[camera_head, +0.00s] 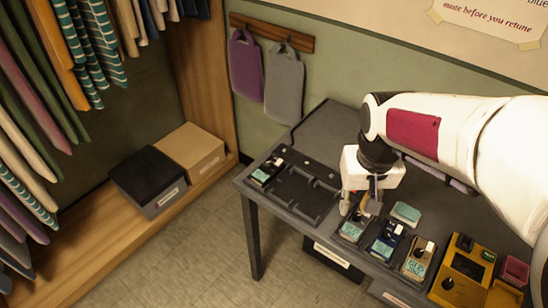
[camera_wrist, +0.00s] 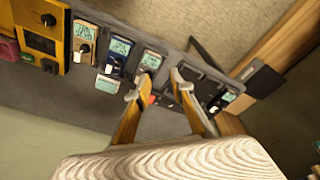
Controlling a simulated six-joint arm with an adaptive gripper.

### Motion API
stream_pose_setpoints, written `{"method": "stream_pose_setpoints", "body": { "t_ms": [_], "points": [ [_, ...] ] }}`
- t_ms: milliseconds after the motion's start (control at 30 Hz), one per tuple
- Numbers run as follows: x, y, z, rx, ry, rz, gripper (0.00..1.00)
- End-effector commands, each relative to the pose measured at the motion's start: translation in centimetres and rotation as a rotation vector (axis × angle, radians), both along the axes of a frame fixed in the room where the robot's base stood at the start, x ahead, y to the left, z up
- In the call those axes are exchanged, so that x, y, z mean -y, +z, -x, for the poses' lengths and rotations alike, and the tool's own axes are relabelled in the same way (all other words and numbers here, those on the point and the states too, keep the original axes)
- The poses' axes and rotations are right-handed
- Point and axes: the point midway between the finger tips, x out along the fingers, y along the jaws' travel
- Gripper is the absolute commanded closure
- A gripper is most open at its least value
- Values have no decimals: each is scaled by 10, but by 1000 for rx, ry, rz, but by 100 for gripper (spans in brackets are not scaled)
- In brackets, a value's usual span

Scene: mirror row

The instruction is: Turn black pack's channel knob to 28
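The black pack (camera_head: 266,171) sits in the left end of the dark tray (camera_head: 318,211), with a small pale screen and a light spot at its top end. It also shows in the wrist view (camera_wrist: 222,101), right of my gripper. Its knob setting is too small to read. My gripper (camera_head: 360,207) is open and empty, right of the tray and near the grey pack (camera_head: 352,229). In the wrist view my two fingertips (camera_wrist: 162,83) are spread apart with nothing between them, short of the grey pack (camera_wrist: 150,63).
A blue pack (camera_head: 386,241), a tan pack (camera_head: 418,259) and a yellow unit (camera_head: 462,270) stand in a row to the right. A teal-topped item (camera_head: 406,212) lies behind the blue pack. Most of the tray is empty. Cloths hang on the wall behind.

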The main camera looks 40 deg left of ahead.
Motion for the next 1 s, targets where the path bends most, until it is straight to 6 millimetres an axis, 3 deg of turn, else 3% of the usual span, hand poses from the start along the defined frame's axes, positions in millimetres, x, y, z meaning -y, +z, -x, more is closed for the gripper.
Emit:
{"method": "stream_pose_setpoints", "body": {
  "t_ms": [800,1000],
  "points": [
    [-205,-98,-18,47,174,-30,77],
    [-251,-106,-31,90,176,-78,77]
  ]
}}
